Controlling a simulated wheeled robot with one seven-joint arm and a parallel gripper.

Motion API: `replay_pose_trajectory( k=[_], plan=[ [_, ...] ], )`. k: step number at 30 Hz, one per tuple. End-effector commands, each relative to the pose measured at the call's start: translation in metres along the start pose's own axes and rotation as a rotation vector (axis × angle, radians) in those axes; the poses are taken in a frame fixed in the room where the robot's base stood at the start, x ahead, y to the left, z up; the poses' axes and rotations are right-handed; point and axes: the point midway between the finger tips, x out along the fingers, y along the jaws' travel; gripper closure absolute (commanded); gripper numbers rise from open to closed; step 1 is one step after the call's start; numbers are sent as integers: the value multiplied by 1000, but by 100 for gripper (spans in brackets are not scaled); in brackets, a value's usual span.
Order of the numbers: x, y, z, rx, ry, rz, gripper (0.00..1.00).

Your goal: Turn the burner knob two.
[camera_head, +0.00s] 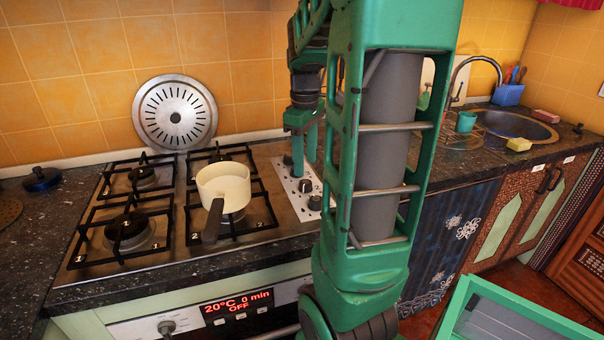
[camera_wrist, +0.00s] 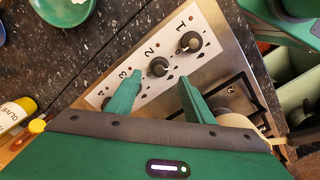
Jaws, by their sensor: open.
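Burner knob two (camera_wrist: 158,67) is a round black knob with a light pointer, on a pale panel beside a printed 2. In the wrist view it sits between the tips of my gripper (camera_wrist: 160,77), whose two green fingers are apart with one on either side. I cannot tell whether they touch it. Knob one (camera_wrist: 190,42) lies just up and right. Knob three is mostly hidden by the left finger. In the head view, my gripper (camera_head: 301,150) points down over the knob panel (camera_head: 299,206), and my arm hides part of it.
A cream pot (camera_head: 224,182) with a dark handle stands on the front right burner, left of the panel. A round metal disc (camera_head: 175,112) leans on the wall behind the stove. The wrist view shows a green dish (camera_wrist: 62,10) and a yellow-capped bottle (camera_wrist: 12,112).

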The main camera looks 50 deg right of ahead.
Motion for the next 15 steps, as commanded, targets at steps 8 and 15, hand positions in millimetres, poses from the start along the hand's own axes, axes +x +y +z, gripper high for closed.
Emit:
replay_pose_trajectory(
  k=[8, 15],
  plan=[
    [-36, 0, 0, 2, -1, 0, 52],
    [-40, 0, 1, 2, -2, -2, 52]
  ],
)
